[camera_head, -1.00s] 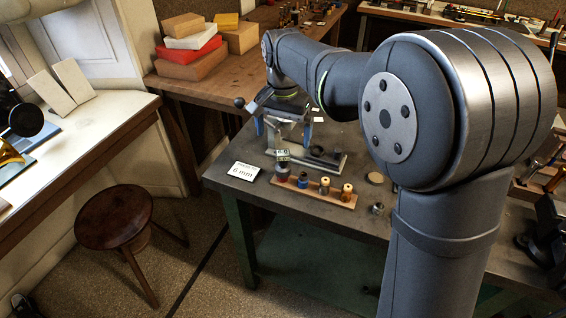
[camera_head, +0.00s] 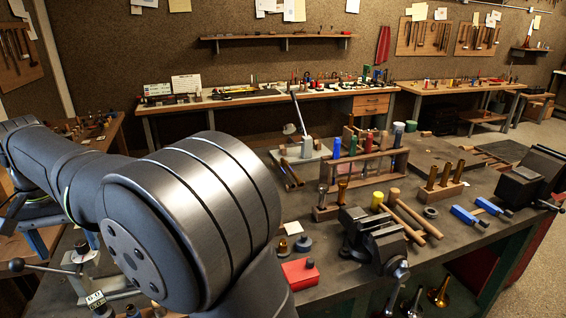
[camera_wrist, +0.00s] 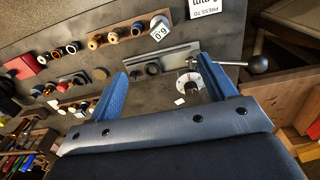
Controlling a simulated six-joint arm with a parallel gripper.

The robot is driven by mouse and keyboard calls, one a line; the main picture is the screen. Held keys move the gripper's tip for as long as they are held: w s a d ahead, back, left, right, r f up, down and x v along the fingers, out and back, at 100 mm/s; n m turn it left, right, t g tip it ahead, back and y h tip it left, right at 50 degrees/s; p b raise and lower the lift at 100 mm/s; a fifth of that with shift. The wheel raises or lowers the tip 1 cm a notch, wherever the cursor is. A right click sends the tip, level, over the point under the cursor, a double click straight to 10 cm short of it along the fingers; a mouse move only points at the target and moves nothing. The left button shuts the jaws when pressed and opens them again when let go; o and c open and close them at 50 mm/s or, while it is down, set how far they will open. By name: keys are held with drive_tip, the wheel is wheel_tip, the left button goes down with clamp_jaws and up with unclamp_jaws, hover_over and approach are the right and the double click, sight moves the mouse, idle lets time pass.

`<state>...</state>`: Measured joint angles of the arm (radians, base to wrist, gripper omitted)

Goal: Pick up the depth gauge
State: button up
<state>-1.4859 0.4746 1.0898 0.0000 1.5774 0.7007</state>
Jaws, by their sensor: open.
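My gripper (camera_wrist: 163,68) is open and empty, its two blue fingers spread above the bench in the wrist view. A small block with a number on its face (camera_wrist: 158,38), possibly the depth gauge, lies beyond the fingertips, near a long grey metal bar. It also shows in the head view (camera_head: 96,298) at the lower left. A press with a round pale dial (camera_wrist: 189,83) and a ball-ended lever (camera_wrist: 235,64) is close to the right finger. In the head view my arm hides much of the area around the gripper.
In the wrist view a wooden strip (camera_wrist: 122,32) holds several rings and spools, beside a printed card (camera_wrist: 204,8).

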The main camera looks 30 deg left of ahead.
drive_tip(key=shift+c, duration=1)
drive_tip(key=n, duration=0.9)
approach(100, 308)
drive_tip(key=f, duration=0.3)
drive_tip(key=a+f, duration=0.1)
drive_tip(key=f, duration=0.2)
drive_tip(key=shift+a, duration=0.2)
drive_tip(key=shift+w+f, duration=0.15)
drive_tip(key=shift+f, duration=2.65)
